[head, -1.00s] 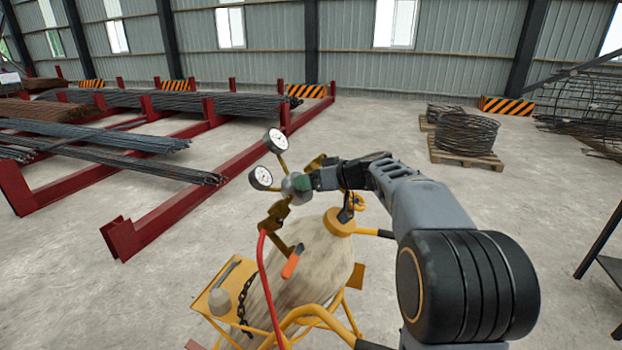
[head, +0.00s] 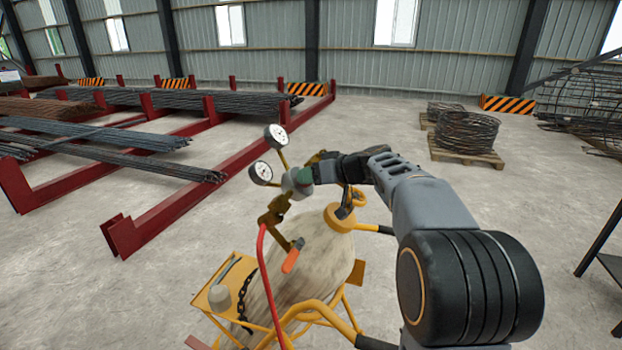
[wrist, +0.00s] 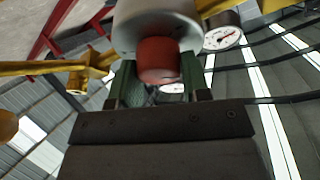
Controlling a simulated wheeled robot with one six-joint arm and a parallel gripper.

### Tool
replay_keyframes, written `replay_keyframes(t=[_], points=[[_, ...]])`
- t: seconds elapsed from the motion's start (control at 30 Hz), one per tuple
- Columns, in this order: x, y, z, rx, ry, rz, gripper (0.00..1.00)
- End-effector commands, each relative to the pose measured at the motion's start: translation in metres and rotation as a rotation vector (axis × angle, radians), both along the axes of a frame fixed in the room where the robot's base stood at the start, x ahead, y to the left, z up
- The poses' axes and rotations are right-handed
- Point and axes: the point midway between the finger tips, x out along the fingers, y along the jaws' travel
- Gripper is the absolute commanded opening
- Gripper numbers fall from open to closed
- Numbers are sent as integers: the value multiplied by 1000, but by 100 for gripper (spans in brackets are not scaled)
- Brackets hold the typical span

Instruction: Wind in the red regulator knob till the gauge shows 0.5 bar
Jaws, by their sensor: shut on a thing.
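The red regulator knob (wrist: 158,60) shows in the wrist view, under the grey rounded regulator body (wrist: 158,18). My gripper (head: 304,176) reaches the regulator from the right in the head view. Its green fingers (wrist: 157,82) stand on both sides of the knob and are shut on it. In the head view the fingers hide the knob. Two round white gauges (head: 277,136) (head: 261,173) stand above and left of the regulator. One gauge (wrist: 222,35) shows in the wrist view, with a red needle. Its scale is too small to read.
The regulator sits above a pale gas cylinder (head: 322,255) on a yellow cart (head: 212,290). Red rebar racks (head: 125,237) stand behind left. Open floor lies behind the cart.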

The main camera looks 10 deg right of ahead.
Motion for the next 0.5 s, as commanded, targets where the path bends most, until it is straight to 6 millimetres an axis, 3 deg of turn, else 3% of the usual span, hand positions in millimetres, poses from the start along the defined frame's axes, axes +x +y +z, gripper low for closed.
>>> replay_keyframes(t=[0.5], points=[[0,-1,0,169,253,-263,20]])
